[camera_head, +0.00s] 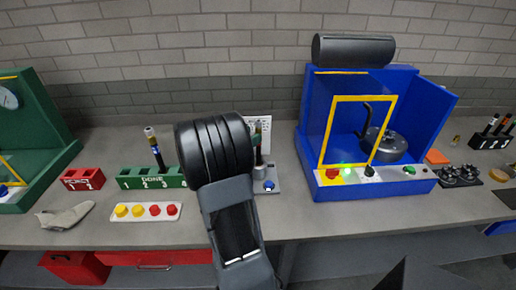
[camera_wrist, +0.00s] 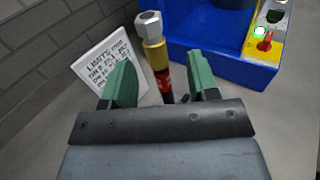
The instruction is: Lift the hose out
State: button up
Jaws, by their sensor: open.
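A hose end with a silver hex nut, a gold collar and a red and black lower part (camera_wrist: 155,50) stands upright, slightly tilted, in the wrist view. My gripper (camera_wrist: 161,84) is open, with one green finger on each side of the hose. A gap shows between the hose and the right finger. The hose's lower end is hidden behind my gripper body. In the head view my arm covers most of this spot, and a grey stand with a blue button (camera_head: 269,187) shows beside it. A similar hose (camera_head: 154,148) stands in the green DONE rack (camera_head: 135,180).
A white card with writing (camera_wrist: 107,62) stands behind the left finger. A blue cabinet with a yellow frame (camera_head: 310,165) stands to the right. A button strip (camera_head: 146,211), a red rack (camera_head: 83,179) and a grey glove-like item (camera_head: 64,216) lie left.

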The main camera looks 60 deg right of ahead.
aim_at(261, 129)
jog(key=p+x, duration=0.2)
jog(key=x, duration=0.1)
jog(key=p+x, duration=0.1)
jog(key=x, duration=0.1)
jog(key=shift+w+r, duration=0.15)
jog(key=shift+r, duration=0.1)
jog(key=shift+d+f, duration=0.1)
jog(key=shift+d, duration=0.35)
jog(key=shift+c, duration=0.2)
grip_shut()
